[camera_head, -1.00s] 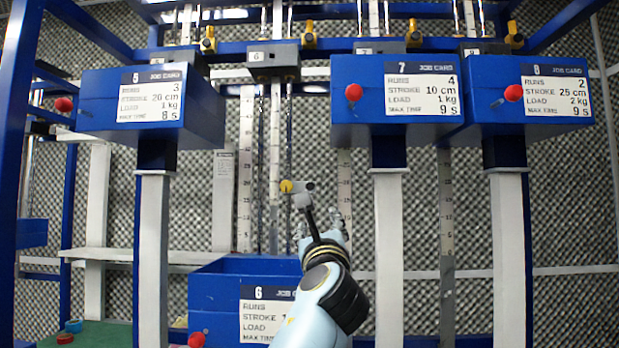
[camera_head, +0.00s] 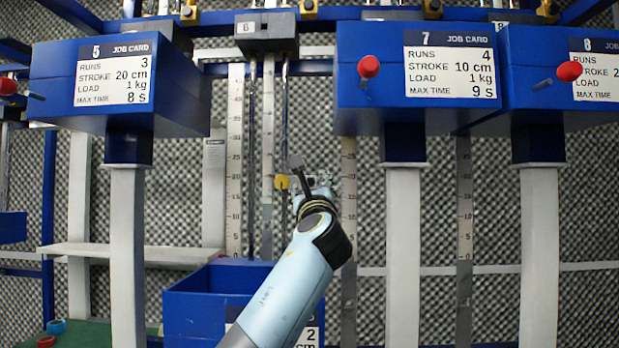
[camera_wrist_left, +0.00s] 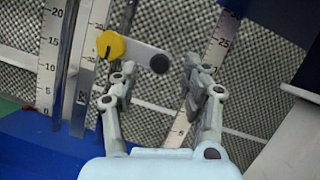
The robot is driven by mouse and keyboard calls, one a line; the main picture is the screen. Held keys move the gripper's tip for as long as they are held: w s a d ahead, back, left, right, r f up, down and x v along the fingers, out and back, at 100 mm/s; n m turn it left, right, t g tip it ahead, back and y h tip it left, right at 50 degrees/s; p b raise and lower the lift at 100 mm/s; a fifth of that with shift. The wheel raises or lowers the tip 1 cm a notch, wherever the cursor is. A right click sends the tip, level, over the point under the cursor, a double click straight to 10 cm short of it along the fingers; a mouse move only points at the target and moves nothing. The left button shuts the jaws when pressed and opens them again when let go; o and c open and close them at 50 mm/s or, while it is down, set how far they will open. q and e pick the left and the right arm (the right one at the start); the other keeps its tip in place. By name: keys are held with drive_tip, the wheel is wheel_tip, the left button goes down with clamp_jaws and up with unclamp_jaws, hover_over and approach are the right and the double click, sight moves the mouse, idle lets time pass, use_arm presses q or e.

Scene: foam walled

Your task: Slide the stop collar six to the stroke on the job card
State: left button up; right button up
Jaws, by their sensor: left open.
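Stop collar six shows as a yellow knob (camera_head: 282,182) with a grey arm on the slim rods below the unit marked 6 (camera_head: 265,30). In the left wrist view the collar's yellow knob (camera_wrist_left: 111,45) has a grey bar running right to a dark round end. My left gripper (camera_head: 315,182) is just right of the collar; its open fingers (camera_wrist_left: 160,85) are apart, with the bar's end ahead of the gap. Nothing is clearly held. The blue box of station six (camera_head: 195,300) stands below; my arm hides most of its job card (camera_head: 312,337), so the stroke is unreadable.
A scale (camera_head: 236,160) runs left of the rods; another scale (camera_head: 348,200) stands behind the gripper. Blue boxes five (camera_head: 60,115) and seven (camera_head: 360,110) overhang either side, with red knobs. A pale shelf (camera_head: 130,254) is at left.

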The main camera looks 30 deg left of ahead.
sight(310, 184)
use_arm(q)
drive_tip(key=x, duration=0.2)
drive_tip(key=shift+w+a+r, duration=0.2)
drive_tip(key=shift+w, duration=0.05)
drive_tip(key=shift+w+a, duration=0.1)
drive_tip(key=shift+w, duration=0.1)
drive_tip(key=shift+w+a, duration=0.1)
clamp_jaws()
use_arm(e)
drive_tip(key=shift+w+a+r, duration=0.35)
drive_tip(key=shift+w, duration=0.3)
